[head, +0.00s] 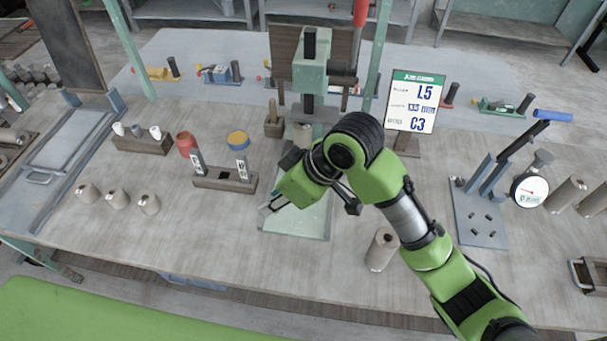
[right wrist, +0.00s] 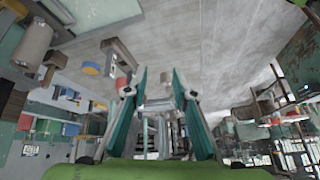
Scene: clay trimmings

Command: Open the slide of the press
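The press (head: 311,75) is a pale green upright frame at the back middle of the bench. A flat pale green plate (head: 300,222), which looks like its slide, lies in front of it, partly hidden by my right arm. My right gripper (head: 268,206) is over the plate's left edge, pointing down and left. In the right wrist view its teal fingers (right wrist: 160,72) stand apart. A pale bar (right wrist: 159,104) shows between them; I cannot tell whether it is a handle or part of the gripper. My left gripper is not in view.
A wooden block with labelled pegs (head: 224,180) stands left of the plate. A clay cylinder (head: 381,249) stands to its right. A sign reading L5 and C3 (head: 416,102) and a gauge fixture (head: 480,215) stand farther right.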

